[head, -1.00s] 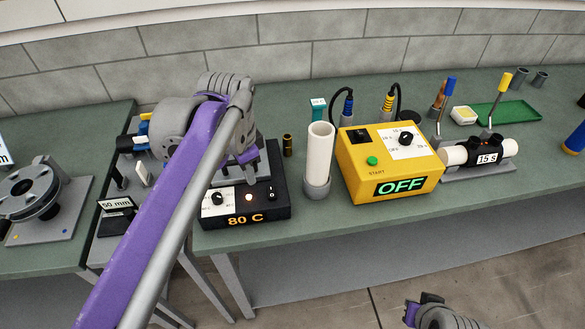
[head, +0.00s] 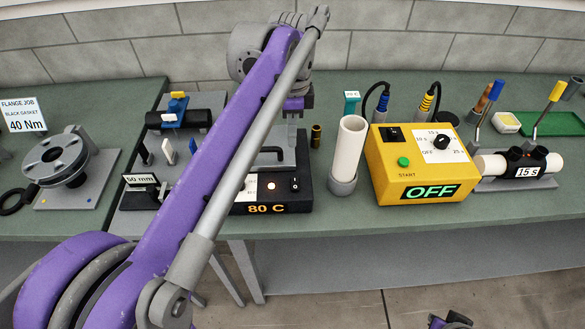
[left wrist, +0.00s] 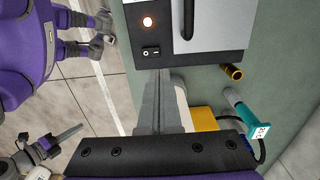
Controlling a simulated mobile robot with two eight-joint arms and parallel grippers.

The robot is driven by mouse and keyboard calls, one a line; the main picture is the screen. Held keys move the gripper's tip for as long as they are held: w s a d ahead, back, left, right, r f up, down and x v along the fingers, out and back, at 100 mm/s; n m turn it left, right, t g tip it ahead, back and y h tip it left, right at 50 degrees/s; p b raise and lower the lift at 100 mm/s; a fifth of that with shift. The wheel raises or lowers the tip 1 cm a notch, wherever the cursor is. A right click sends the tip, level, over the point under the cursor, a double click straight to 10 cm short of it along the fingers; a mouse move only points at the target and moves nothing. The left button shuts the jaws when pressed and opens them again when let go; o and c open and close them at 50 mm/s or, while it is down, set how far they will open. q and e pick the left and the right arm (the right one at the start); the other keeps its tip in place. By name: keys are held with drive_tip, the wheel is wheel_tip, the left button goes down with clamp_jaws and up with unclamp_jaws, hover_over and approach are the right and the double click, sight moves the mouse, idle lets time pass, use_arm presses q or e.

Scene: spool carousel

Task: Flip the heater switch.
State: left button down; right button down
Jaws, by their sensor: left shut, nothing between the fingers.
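The heater is a black box (head: 246,209) with an orange "80 C" display and a lit orange lamp. Its small black rocker switch (head: 295,184) is at the right of the top panel. The switch also shows in the left wrist view (left wrist: 151,51); which side is pressed is too small to tell. My left gripper (head: 293,122) is shut and empty, above the heater's back part in the head view. In the left wrist view its closed fingers (left wrist: 158,76) appear just below the switch, apart from it. My right gripper (head: 450,320) is at the bottom edge, partly cut off.
A white tube (head: 348,150) in a grey holder and a small brass cylinder (head: 316,136) stand right of the heater. Further right is a yellow timer box (head: 420,185) reading "OFF". A "50 mm" fixture (head: 140,181) is on the left.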

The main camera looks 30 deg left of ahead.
sight(292, 179)
use_arm(q)
wheel_tip(292, 179, down, 12)
drive_tip(key=shift+r, duration=0.1)
drive_tip(key=shift+b, duration=0.3)
drive_tip(key=shift+f+g, duration=0.3)
drive_tip(key=shift+f, duration=0.15)
drive_tip(key=shift+r, duration=0.1)
drive_tip(key=shift+s+d+r, duration=0.1)
drive_tip(key=shift+s, duration=0.15)
drive_tip(key=shift+s+d+r, duration=0.3)
drive_tip(key=shift+s, duration=0.15)
drive_tip(key=shift+w, duration=0.15)
